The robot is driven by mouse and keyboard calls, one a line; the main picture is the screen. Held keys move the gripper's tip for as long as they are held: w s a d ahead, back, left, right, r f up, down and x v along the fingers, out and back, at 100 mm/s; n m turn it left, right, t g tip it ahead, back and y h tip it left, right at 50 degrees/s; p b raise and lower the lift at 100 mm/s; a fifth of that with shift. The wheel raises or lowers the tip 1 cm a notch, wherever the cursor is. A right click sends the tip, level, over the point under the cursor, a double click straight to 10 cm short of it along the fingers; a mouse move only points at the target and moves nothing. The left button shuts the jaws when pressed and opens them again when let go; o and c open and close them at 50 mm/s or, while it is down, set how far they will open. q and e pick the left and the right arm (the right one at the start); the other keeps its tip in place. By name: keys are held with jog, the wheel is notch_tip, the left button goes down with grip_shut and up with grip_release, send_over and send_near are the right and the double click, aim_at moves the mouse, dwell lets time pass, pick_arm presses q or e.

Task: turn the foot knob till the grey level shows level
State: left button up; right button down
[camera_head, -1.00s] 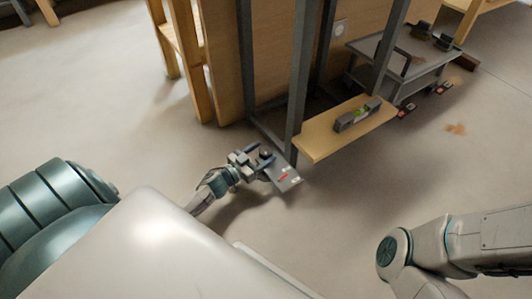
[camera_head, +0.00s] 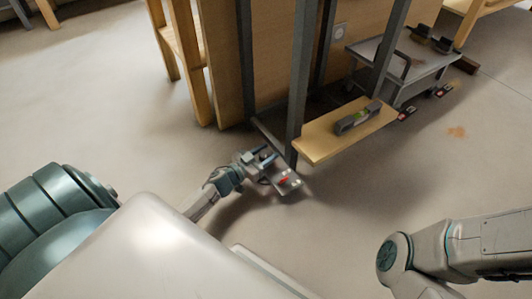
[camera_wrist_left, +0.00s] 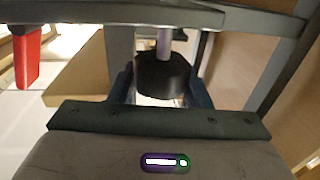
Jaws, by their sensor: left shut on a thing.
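The grey level (camera_head: 358,117) lies on a wooden shelf board (camera_head: 325,141) fixed to a dark metal frame; its bubble vial shows green, but the bubble is too small to read. The black foot knob (camera_wrist_left: 163,76) hangs on a metal stem in the left wrist view. My left gripper (camera_head: 264,155) is at the foot of the frame's near post; in the left wrist view its fingers (camera_wrist_left: 160,88) stand on both sides of the knob, shut on it. My right gripper is not in view; only my right arm shows at the lower right.
A grey card or plate with a red mark (camera_head: 288,182) shows just beside the left gripper. A grey cart (camera_head: 400,65) stands behind the shelf, with small dark items on the floor beside it. A red object (camera_wrist_left: 27,58) hangs at the wrist view's left. Open floor lies in front.

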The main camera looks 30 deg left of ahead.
pick_arm(q)
jog(key=shift+r+m+g+h+p, duration=0.25)
jog(key=shift+m+g+h+p, duration=0.25)
jog(key=shift+m+h+p, duration=0.8)
jog(key=shift+g+h+p, duration=0.3)
jog(key=shift+h+p, duration=0.25)
jog(key=shift+h, duration=0.25)
jog(key=shift+a+f+m+g+h, duration=0.1)
jog(key=shift+f+m+g+h, duration=0.15)
jog(key=shift+m+g+h, duration=0.7)
jog(key=m+g+h+b, duration=0.1)
jog(key=m+g+h, duration=0.2)
jog(key=shift+w+f+h+b, duration=0.1)
jog(key=shift+f+h+b, duration=0.15)
jog(key=shift+b, duration=0.15)
jog(key=m+g+h+b, duration=0.1)
jog(key=m+g+b, duration=0.1)
jog(key=m+g+h+b, duration=0.1)
jog(key=g+b, duration=0.1)
jog(key=g, duration=0.1)
jog(key=shift+m+h, duration=0.35)
jog(key=shift+h, duration=0.05)
jog(key=shift+r+m+g+h+b, duration=0.25)
jog(key=shift+m+g+b, duration=0.45)
jog(key=shift+g+b, duration=0.35)
